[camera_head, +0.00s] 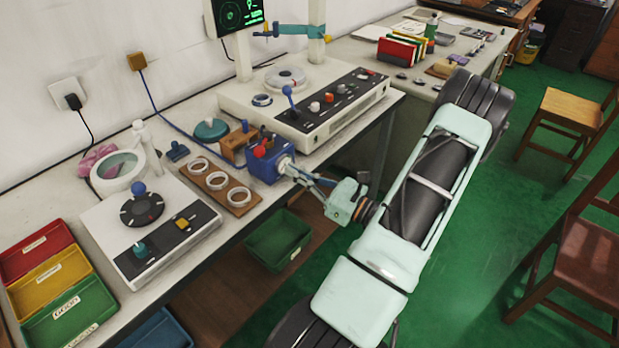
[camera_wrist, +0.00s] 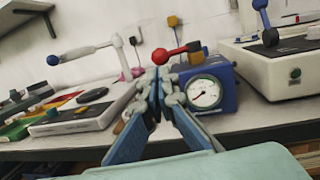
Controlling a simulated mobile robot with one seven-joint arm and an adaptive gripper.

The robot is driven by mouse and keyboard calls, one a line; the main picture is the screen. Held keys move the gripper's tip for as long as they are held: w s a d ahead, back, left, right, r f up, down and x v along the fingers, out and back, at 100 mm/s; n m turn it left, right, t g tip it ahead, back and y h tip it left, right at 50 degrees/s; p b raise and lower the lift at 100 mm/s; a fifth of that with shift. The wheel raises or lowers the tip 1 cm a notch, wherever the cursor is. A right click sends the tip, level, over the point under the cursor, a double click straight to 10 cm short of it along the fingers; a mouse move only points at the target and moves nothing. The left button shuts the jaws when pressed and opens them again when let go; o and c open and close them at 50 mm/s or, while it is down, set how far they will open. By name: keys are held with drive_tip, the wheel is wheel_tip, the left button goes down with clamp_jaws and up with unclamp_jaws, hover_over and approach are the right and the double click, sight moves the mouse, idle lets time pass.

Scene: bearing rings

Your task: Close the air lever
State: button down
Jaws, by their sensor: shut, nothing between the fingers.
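The air lever has a red knob (camera_head: 260,151) and sits on a small blue box (camera_head: 262,171) near the bench's front edge. In the wrist view the red knob (camera_wrist: 160,56) joins a red arm that runs right to the top of the blue box (camera_wrist: 224,88). A round white gauge (camera_wrist: 204,93) is on the box front. My gripper (camera_head: 289,165) is shut and empty, its tips right by the gauge side of the box. In the wrist view my gripper (camera_wrist: 160,78) has its tips just below the red knob; I cannot tell whether they touch.
A wooden board with white rings (camera_head: 216,180) lies left of the box. A control unit (camera_head: 130,250) stands farther left, beside red, yellow and green trays (camera_head: 48,285). A larger machine (camera_head: 330,110) stands behind right. A green bin (camera_head: 278,240) is below the bench.

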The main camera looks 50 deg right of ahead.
sight(260, 156)
drive_tip(key=x, duration=0.6)
drive_tip(key=shift+w, duration=0.4)
drive_tip(key=shift+w+a+p, duration=0.35)
drive_tip(key=shift+w+a, duration=0.05)
drive_tip(key=shift+a, duration=0.25)
drive_tip(key=shift+w+a, duration=1.05)
drive_tip(key=shift+w, duration=0.2)
